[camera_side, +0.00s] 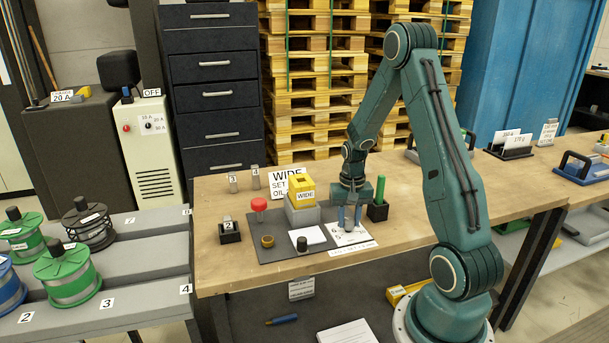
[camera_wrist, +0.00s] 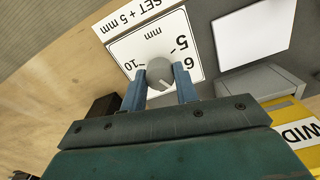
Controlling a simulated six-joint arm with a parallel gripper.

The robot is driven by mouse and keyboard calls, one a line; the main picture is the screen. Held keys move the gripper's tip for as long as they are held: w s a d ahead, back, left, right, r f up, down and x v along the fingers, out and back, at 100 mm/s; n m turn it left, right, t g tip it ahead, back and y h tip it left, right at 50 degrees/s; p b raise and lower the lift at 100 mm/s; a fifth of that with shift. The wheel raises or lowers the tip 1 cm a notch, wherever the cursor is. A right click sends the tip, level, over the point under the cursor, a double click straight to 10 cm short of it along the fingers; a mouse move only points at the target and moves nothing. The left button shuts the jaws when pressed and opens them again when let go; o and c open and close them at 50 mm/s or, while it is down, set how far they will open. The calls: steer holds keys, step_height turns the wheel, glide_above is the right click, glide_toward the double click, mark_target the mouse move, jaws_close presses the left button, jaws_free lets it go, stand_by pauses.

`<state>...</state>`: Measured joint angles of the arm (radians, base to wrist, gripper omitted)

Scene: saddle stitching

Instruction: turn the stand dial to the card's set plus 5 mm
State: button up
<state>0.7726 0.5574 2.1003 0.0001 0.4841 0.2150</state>
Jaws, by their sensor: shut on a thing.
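The grey round dial (camera_wrist: 160,72) sits on a white scale plate (camera_wrist: 126,48) with numbers and "mm", upside down in the wrist view. The plate also shows in the side view (camera_side: 342,240). A strip in front reads "SET + 5 mm" (camera_wrist: 142,14). My gripper (camera_wrist: 161,88) has its two blue fingers on opposite sides of the dial, shut on it. In the side view my gripper (camera_side: 349,222) points down over the plate and hides the dial. A short mark shows on the dial, but its exact reading is unclear. The card (camera_side: 284,178) reads "WIDE", "SET" and "OIL"; the yellow block hides its set value.
A yellow block (camera_side: 303,190) marked "WIDE" stands left of my gripper on a grey base. A black holder (camera_side: 378,212) stands close on the right.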

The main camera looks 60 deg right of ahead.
mark_target(349, 220)
steer(key=shift+m, duration=0.3)
steer(key=o, duration=1)
steer(key=shift+r, duration=0.15)
step_height(349, 220, up, 14)
steer(key=shift+f, duration=0.2)
stand_by(0.5)
